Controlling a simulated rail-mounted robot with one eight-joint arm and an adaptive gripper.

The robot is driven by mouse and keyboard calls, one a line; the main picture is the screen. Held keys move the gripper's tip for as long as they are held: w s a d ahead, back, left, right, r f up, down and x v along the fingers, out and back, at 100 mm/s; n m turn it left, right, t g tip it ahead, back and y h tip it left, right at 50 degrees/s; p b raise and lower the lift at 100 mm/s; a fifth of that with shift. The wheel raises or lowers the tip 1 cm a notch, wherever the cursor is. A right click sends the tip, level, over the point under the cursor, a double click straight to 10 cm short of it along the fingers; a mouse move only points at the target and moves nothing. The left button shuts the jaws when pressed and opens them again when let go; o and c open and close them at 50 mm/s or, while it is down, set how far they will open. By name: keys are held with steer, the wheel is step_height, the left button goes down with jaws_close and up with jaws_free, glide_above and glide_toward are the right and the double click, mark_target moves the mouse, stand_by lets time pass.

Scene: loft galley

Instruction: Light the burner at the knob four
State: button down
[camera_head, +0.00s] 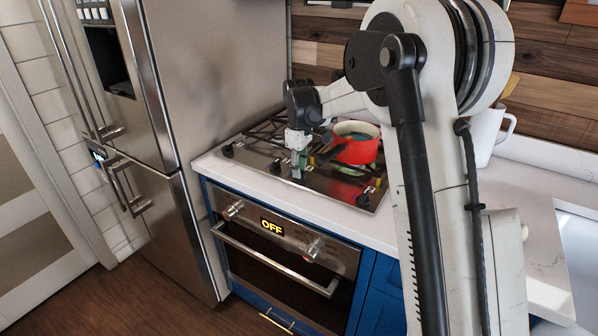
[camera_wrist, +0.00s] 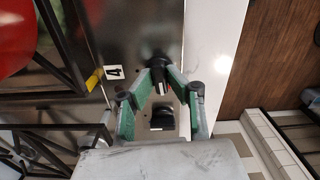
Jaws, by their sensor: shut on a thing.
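Knob four is a dark knob (camera_wrist: 159,58) beside a white label "4" (camera_wrist: 114,72) on the steel cooktop in the wrist view. My gripper (camera_wrist: 160,76) has its green-sided fingers closed in on this knob from both sides, and it is shut on it. In the head view my gripper (camera_head: 297,165) reaches down to the cooktop's front strip and hides the knob there. A second dark knob (camera_wrist: 161,118) sits between the finger links in the wrist view, apart from the fingertips. I cannot tell from these views whether a burner is lit.
A red pot (camera_head: 356,151) stands on the cooktop (camera_head: 262,160), right of my gripper. Other knobs (camera_head: 228,150) line the front strip. The oven (camera_head: 275,250) below reads "OFF". A steel fridge (camera_head: 215,60) stands at left, a white pitcher (camera_head: 484,135) at right.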

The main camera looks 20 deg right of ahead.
steer(key=shift+n, duration=1)
steer(key=c, duration=1.7)
jaws_free()
steer(key=shift+r, duration=0.15)
step_height(320, 180, up, 12)
steer(key=shift+f, duration=0.1)
